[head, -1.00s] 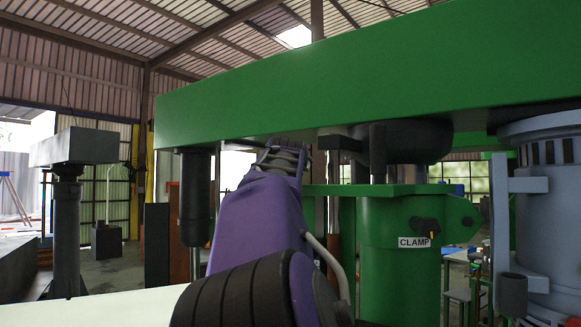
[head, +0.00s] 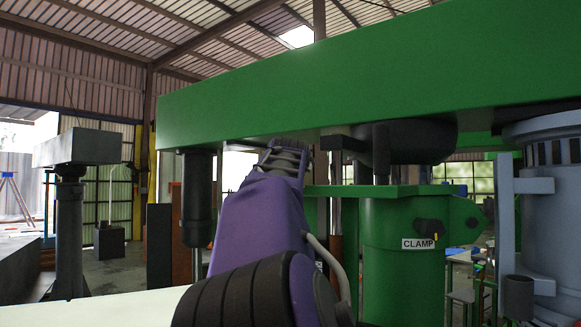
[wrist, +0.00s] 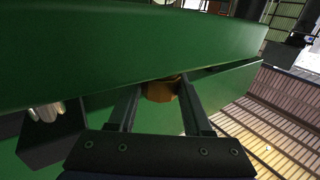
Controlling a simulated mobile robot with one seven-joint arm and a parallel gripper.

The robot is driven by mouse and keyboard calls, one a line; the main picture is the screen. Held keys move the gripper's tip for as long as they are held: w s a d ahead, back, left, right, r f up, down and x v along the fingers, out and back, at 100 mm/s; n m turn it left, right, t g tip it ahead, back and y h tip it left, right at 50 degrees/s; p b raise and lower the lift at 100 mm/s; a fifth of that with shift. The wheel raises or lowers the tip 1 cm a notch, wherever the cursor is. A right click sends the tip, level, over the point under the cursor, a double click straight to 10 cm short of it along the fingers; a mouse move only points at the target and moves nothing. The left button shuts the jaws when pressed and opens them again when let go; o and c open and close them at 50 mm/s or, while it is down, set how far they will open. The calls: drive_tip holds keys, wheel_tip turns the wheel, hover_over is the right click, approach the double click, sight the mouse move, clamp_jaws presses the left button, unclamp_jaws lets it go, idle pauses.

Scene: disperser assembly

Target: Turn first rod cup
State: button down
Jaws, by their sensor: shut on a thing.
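A brass-orange rod cup (wrist: 161,91) shows in the wrist view, under the edge of the large green beam. My gripper (wrist: 160,86) has its two dark fingers on either side of the cup and is shut on it. The upper part of the cup is hidden by the beam edge. In the head view my purple arm reaches up to the underside of the green beam (head: 380,80). The cup and the fingertips cannot be made out there.
A green cylinder housing labelled CLAMP (head: 400,265) stands right of my arm, with a grey-blue motor (head: 548,210) further right. A black cylinder (head: 197,200) hangs from the beam at left. A grey pedestal (head: 72,215) stands far left. The beam closes off room above.

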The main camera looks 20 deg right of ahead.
drive_tip(key=shift+a+m+g+h, duration=0.1)
drive_tip(key=shift+m+g+h, duration=0.2)
drive_tip(key=shift+h, duration=0.3)
drive_tip(key=shift+w, duration=0.1)
drive_tip(key=shift+m+g+h, duration=2.3)
drive_tip(key=shift+m+h, duration=0.3)
drive_tip(key=shift+h, duration=0.5)
drive_tip(key=shift+m+g+h, duration=0.3)
drive_tip(key=shift+g, duration=0.1)
drive_tip(key=shift+c, duration=1.6)
unclamp_jaws()
